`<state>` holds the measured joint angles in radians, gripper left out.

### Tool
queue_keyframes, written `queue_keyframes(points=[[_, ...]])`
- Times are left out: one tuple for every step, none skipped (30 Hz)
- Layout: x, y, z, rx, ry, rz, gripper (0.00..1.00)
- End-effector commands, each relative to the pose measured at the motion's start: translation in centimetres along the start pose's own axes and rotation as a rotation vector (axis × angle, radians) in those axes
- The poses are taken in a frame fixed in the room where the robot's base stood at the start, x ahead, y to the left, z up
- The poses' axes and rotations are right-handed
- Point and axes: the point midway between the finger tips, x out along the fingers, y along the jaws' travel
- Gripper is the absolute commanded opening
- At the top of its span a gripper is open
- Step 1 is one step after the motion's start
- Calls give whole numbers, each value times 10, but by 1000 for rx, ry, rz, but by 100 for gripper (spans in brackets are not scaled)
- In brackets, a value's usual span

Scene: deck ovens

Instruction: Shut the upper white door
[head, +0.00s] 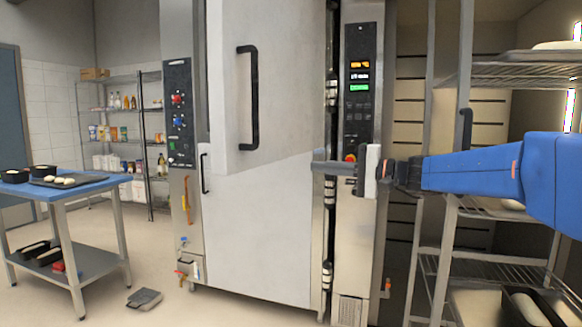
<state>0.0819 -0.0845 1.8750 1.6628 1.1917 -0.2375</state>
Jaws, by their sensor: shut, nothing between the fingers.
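The upper white door (285,80) is a tall panel with a vertical black handle (249,98). It stands partly open, with its hinges on the right and its free left edge swung out toward me. Its slanting bottom edge overlaps the lower white door (260,235), which looks shut and has a small dark handle. My gripper (322,168) is shut and empty, pointing left. It is in front of the hinge side, just below the upper door's lower right corner. I cannot tell whether it touches anything.
An oven control panel (360,85) with lit displays is behind my gripper. A wire rack (515,75) with trays stands at the right. A blue-topped table (85,190) is at the left, and a grey object (145,299) lies on the floor. The floor between table and oven is otherwise clear.

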Motion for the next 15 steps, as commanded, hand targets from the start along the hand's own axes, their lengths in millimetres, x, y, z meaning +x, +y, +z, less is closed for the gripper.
queue_keyframes(points=[[5, 0, 1, 0, -2, 1, 0], [8, 0, 1, 0, -2, 1, 0], [13, 0, 1, 0, -3, 1, 0], [18, 0, 1, 0, -4, 1, 0], [22, 0, 1, 0, -3, 1, 0], [29, 1, 1, 1, -4, 1, 0], [34, 1, 1, 1, -4, 1, 0], [39, 1, 1, 1, -4, 2, 0], [46, 1, 2, 1, -4, 2, 0], [51, 1, 2, 1, -4, 2, 0], [56, 1, 2, 1, -4, 2, 0], [63, 1, 2, 0, -4, 2, 0], [68, 1, 2, 0, -4, 2, 0], [74, 1, 2, 0, -4, 3, 0], [80, 2, 1, 0, -4, 3, 0]])
